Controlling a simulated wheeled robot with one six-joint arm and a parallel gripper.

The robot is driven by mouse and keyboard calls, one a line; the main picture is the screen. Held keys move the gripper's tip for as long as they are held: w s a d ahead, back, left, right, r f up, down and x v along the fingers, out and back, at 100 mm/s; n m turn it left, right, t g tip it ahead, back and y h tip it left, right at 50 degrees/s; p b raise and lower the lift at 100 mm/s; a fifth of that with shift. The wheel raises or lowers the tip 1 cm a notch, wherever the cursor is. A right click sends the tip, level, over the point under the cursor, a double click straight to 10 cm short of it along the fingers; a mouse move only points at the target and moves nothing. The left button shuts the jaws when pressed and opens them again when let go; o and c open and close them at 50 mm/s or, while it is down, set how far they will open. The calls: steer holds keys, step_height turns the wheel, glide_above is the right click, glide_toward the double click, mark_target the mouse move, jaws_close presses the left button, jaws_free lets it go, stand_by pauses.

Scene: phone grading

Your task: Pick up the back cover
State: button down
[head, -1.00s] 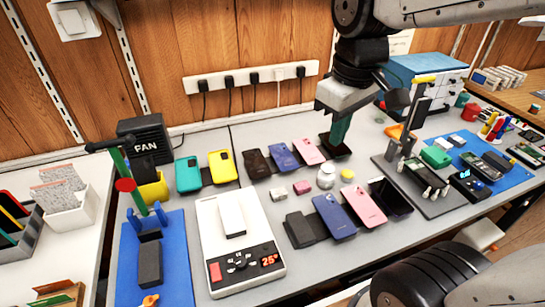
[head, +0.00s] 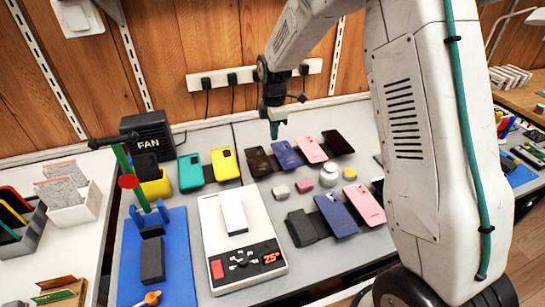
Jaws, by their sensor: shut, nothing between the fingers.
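Several thin phone-shaped pieces lie in a back row on the grey table: a dark brown one (head: 257,161), a blue-violet one (head: 287,155), a pink one (head: 311,149) and a black one (head: 338,143). Which of them is the back cover I cannot tell for sure. My gripper (head: 274,132) points down with its green fingers shut and empty. In the picture its tips show just above the dark brown and blue-violet pieces; the height gap is unclear. A front row holds a black piece (head: 302,228), a blue one (head: 336,214) and a pink one (head: 364,203).
A white device (head: 243,272) with a red display is in front. A power strip (head: 220,78) runs along the wall. My arm hides the table's right part.

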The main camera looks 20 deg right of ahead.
mark_target(268, 160)
steer(key=f, duration=1.1)
steer(key=shift+w, duration=0.25)
steer(key=shift+a, duration=0.95)
steer(key=shift+d, duration=0.1)
